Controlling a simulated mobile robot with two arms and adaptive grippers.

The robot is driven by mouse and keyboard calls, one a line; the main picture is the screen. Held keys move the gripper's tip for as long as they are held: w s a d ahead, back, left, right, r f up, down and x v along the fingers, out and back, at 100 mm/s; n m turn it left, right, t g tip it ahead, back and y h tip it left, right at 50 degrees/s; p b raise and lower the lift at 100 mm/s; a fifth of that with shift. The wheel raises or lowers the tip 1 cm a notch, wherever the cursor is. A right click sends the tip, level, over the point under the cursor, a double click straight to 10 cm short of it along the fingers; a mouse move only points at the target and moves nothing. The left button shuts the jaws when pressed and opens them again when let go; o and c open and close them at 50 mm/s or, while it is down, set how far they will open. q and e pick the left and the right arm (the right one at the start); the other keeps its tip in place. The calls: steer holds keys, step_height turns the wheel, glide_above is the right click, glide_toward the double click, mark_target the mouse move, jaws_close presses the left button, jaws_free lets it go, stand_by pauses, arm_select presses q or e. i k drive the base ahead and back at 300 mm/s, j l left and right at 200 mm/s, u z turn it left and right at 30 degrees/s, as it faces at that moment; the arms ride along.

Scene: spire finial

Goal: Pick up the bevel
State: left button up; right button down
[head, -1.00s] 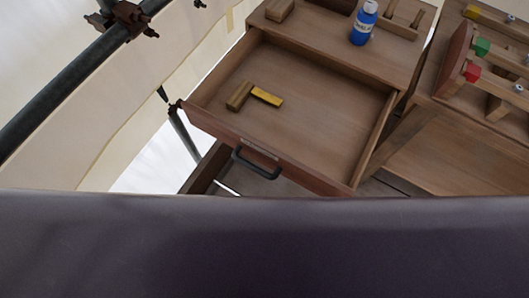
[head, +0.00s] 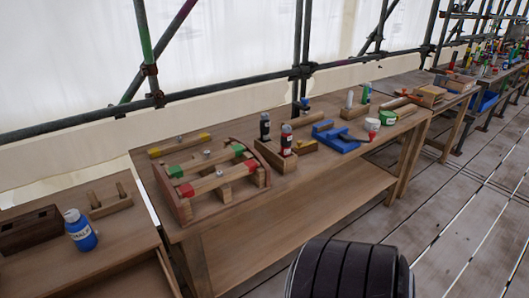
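I cannot make out a bevel for certain in the head view now. The L-shaped wood-and-yellow tool that lay in the open drawer a second ago, which may be the bevel, is out of the picture. Neither gripper shows. A dark ribbed rounded part at the bottom centre looks like mine.
A wooden workbench (head: 300,205) holds a clamped wooden frame (head: 220,187), dark bottles (head: 265,127), a blue tool (head: 335,137) and a white-and-green tub (head: 387,117). A blue bottle (head: 80,232) stands on the left cabinet. Scaffold poles run behind. The plank floor (head: 455,235) at right is clear.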

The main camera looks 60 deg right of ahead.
mark_target(309, 149)
steer(key=z, duration=2.4)
steer(key=i+l+u, duration=0.35)
steer(key=i+l, duration=0.15)
steer(key=i, duration=0.05)
